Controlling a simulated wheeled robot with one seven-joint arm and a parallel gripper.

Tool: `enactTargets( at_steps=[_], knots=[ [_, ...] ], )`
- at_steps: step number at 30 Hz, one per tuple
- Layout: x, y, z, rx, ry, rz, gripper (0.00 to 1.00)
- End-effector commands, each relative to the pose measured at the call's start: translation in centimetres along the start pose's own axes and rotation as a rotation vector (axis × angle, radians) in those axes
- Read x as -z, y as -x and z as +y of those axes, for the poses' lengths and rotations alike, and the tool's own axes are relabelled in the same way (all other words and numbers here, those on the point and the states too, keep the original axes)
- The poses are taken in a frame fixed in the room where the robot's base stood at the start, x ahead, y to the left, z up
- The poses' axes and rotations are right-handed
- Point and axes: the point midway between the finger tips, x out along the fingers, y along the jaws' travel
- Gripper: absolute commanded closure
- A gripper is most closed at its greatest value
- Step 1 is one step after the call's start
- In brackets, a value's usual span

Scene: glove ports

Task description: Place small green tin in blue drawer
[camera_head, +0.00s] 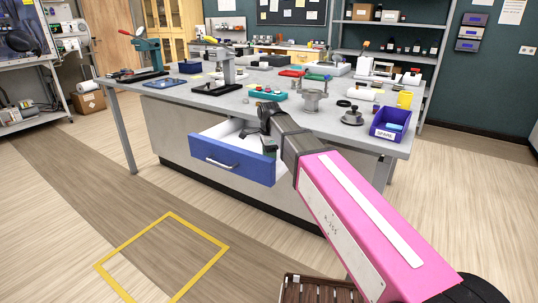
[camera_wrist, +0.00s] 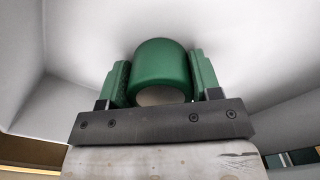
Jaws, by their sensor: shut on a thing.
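The blue drawer (camera_head: 232,160) stands pulled out from the grey workbench, with a blue front and a white inside. My gripper (camera_head: 268,128) reaches over the drawer's right part, and its fingers are at or inside the opening. In the wrist view my gripper (camera_wrist: 160,82) is shut on the small green tin (camera_wrist: 162,65), one finger on each side of it. White drawer surfaces surround the tin in that view. The tin is hidden in the head view. I cannot tell whether it touches the drawer's bottom.
The workbench top (camera_head: 215,100) above the drawer holds several tools and fixtures. A blue-purple bin (camera_head: 390,124) stands at its right end. A slatted brown crate (camera_head: 318,290) is at the bottom of the view. The floor left of the drawer is clear, with a yellow square outline.

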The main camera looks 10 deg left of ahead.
Motion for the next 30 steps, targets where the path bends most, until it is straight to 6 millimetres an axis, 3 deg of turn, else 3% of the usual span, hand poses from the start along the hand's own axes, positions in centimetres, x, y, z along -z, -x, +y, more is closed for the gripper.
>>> enactTargets(
  at_steps=[2,3,5,6,17,23,30],
  knots=[
    [0.0,-0.2,0.0,0.0,0.0,0.0,0.71],
    [0.0,-0.2,0.0,0.0,0.0,0.0,0.39],
    [0.0,-0.2,0.0,0.0,0.0,0.0,0.19],
    [0.0,-0.2,0.0,0.0,0.0,0.0,0.17],
    [0.0,0.2,0.0,0.001,0.0,0.0,0.17],
    [0.0,2.7,-0.1,0.002,0.0,0.0,0.17],
    [0.0,7.0,-0.1,0.003,0.0,0.0,0.17]
  ],
)
